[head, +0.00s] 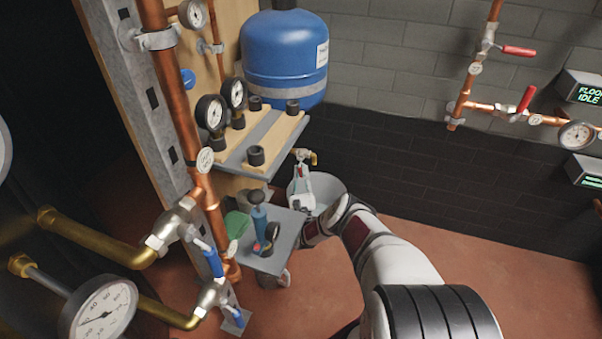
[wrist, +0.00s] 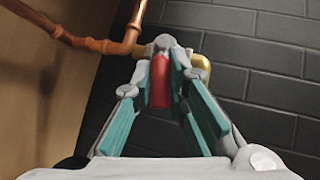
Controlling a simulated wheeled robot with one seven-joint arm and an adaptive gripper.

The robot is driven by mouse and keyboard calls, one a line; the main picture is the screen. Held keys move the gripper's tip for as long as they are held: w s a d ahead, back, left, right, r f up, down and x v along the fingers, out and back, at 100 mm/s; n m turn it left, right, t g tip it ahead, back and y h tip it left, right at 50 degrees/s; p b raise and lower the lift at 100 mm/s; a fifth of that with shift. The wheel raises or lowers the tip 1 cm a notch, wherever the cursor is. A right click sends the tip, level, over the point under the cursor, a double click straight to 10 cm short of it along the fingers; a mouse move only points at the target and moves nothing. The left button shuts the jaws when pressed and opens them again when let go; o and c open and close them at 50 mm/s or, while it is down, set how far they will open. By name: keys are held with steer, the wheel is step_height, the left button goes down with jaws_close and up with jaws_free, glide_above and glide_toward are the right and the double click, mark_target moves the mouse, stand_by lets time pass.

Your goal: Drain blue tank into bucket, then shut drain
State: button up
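The blue tank (head: 284,58) stands upright on a shelf against the wall board. A brass drain valve (head: 304,156) shows below it, above the pale bucket (head: 327,184), which is partly hidden by my arm. My gripper (head: 301,178) reaches up at this valve over the bucket. In the wrist view, the red drain handle (wrist: 160,82) hangs between the two teal-padded fingers, which close in on both sides of it near their tips. A brass elbow (wrist: 201,68) lies just behind. The water and the inside of the bucket cannot be made out.
A shelf with gauges (head: 233,93) stands left of the valve, and a grey stand with tools (head: 275,243) below it. Copper pipes (head: 180,105) run at the left. Red-handled valves (head: 519,51) and display boxes (head: 585,90) are on the right wall. Floor at the right is clear.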

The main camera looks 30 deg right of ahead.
steer(key=o, duration=0.3)
steer(key=shift+o, duration=0.2)
steer(key=shift+s+d+n+y, duration=0.1)
steer(key=shift+d+n+y, duration=0.05)
steer(key=shift+n+y, duration=0.3)
